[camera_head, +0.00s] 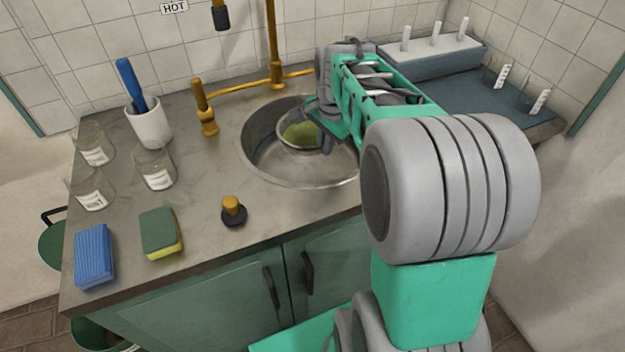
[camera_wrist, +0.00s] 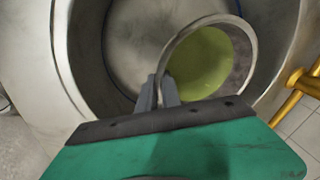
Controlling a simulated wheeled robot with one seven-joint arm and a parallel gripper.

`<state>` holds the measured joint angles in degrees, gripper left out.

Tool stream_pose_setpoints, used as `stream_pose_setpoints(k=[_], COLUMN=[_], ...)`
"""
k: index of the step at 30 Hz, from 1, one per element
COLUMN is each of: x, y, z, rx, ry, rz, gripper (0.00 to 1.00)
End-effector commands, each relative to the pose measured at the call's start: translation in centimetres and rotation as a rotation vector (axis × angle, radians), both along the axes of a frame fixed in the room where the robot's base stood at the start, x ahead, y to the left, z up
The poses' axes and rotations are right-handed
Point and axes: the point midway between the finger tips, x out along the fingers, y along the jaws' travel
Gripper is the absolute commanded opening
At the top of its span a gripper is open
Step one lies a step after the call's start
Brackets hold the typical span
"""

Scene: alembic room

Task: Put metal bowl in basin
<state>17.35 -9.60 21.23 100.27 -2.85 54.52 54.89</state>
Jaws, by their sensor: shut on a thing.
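The metal bowl (camera_wrist: 241,72) is a round bowl with a shiny rim and a yellow-green inside. In the wrist view my gripper (camera_wrist: 163,85) is shut on its near left rim. In the head view the bowl (camera_head: 300,134) shows within the outline of the basin (camera_head: 290,176), partly hidden by my gripper (camera_head: 326,140). The basin is a round metal sink set in the counter, and its floor and wall (camera_wrist: 130,45) show beside and under the bowl. The bowl looks tilted. I cannot tell whether it touches the basin floor.
A brass tap (camera_head: 275,72) stands behind the basin. A brass valve (camera_head: 206,108) and a black stopper with a brass knob (camera_head: 233,211) are left of it.

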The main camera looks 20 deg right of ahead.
Motion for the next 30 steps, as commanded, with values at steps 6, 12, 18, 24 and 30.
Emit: stream_pose_setpoints(k=[6,12,18,24,30], x=[-0.1,-0.1,-0.1,-0.1,-0.1], y=[-0.1,-0.1,-0.1,-0.1,-0.1], z=[-4.0,-7.9,-8.7,-9.1,-9.1], rx=[0.001,0.002,0.000,0.001,0.001], ry=[0.003,0.005,0.000,0.001,0.003], rz=[-0.002,-0.001,0.000,0.000,0.001], gripper=[0.00,0.00,0.00,0.00,0.22])
